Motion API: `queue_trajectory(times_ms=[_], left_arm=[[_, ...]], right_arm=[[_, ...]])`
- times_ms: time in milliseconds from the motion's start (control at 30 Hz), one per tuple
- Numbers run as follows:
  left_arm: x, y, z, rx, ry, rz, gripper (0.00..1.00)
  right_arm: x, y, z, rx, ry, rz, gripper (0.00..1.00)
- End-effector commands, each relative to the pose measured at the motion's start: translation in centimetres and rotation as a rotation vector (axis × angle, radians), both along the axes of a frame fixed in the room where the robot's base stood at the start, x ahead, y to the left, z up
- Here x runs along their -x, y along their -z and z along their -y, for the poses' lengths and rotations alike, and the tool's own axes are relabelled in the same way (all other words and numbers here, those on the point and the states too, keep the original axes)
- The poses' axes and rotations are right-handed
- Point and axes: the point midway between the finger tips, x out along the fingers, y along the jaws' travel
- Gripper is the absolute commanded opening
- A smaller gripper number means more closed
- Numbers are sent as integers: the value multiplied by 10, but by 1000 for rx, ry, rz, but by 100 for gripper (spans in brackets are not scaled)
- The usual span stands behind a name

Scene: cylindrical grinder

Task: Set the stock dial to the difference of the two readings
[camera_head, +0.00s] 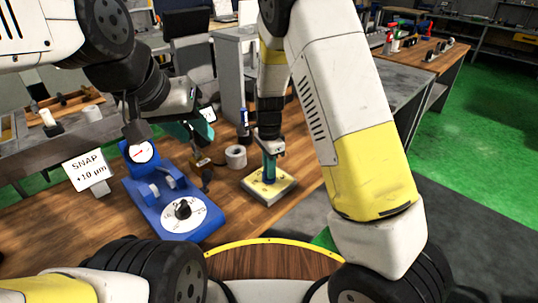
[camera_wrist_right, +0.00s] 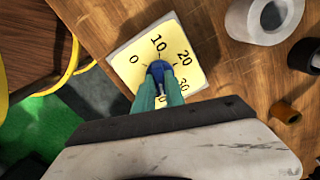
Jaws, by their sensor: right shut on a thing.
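The stock dial is a pale yellow square plate (camera_head: 257,192) with a blue knob (camera_wrist_right: 158,69). In the right wrist view its scale (camera_wrist_right: 138,50) shows 0, 10, 20 and 30; the lower part is hidden. My right gripper (camera_head: 270,170) is shut on the knob from above; I cannot read the knob's pointer. A blue stand (camera_head: 144,199) carries a round gauge (camera_head: 141,151) with a red needle and a white disc with a black knob (camera_head: 183,209). A white sign (camera_head: 87,169) reads "SNAP +10 µm". My left gripper (camera_head: 190,130) hangs behind the stand; its opening is unclear.
A white roll (camera_head: 236,156) and a blue can-like item (camera_head: 243,122) stand behind the dial plate. A small brass-coloured part (camera_head: 201,161) lies near the left gripper. Bare wood lies between the blue stand and the plate.

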Motion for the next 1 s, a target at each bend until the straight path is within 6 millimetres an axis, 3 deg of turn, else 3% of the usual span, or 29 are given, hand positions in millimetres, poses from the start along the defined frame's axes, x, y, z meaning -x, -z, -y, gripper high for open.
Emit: queue_trajectory(times_ms=[400,967,1000], left_arm=[[0,0,0,0,0,0,36],[0,0,0,0,0,0,36],[0,0,0,0,0,0,36]], right_arm=[[-2,-1,0,-1,193,5,0],[-2,-1,-1,-2,223,4,0],[-2,-1,-1,-2,223,4,20]])
